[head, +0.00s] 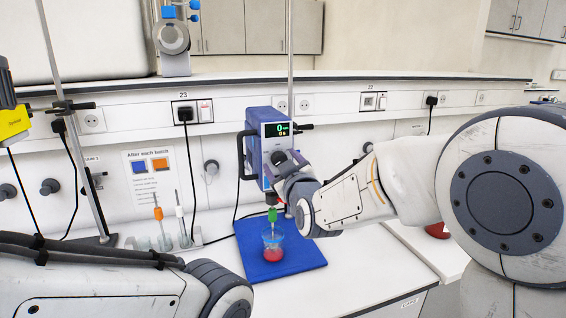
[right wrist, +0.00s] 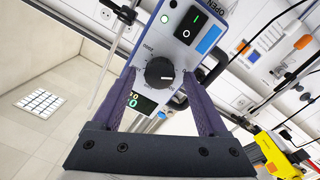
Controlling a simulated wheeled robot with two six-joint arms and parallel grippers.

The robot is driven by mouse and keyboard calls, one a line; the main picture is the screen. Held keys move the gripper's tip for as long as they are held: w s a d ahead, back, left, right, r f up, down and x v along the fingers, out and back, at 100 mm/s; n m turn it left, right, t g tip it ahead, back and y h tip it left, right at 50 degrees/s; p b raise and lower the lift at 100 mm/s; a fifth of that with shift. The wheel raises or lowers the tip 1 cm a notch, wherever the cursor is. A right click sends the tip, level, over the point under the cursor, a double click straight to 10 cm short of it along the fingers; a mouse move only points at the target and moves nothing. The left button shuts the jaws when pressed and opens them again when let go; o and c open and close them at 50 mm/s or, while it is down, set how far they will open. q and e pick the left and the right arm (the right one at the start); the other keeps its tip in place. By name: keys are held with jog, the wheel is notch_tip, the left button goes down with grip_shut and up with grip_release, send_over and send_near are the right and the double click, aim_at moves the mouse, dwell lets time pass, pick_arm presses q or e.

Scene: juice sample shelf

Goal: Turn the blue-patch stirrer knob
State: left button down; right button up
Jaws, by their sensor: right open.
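The stirrer (head: 254,118) is a blue upright unit with a lit display reading 0. In the right wrist view, its round black knob (right wrist: 160,73) with a white pointer line sits on the grey front panel, and a blue patch (right wrist: 208,40) shows beside the black power switch (right wrist: 190,24). My left gripper is out of view.
Below the stirrer, a beaker of red liquid (head: 272,252) stands on a blue mat (head: 305,258). A metal stand rod (head: 290,45) rises behind. Orange- and white-topped probes (head: 158,213) stand left. A yellow device (head: 12,122) hangs at far left. The bench front right is clear.

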jog(key=shift+d, duration=0.1)
grip_shut()
jog(key=m+b, duration=0.2)
jog(key=shift+f+b, duration=0.2)
jog(key=shift+b, duration=0.15)
jog(key=m+b, duration=0.6)
jog(key=b, duration=0.1)
jog(key=shift+m, duration=0.4)
jog(key=shift+r+m+g+b, duration=0.2)
jog(key=shift+m+g+b, duration=0.1)
jog(key=shift+m+b, duration=1.25)
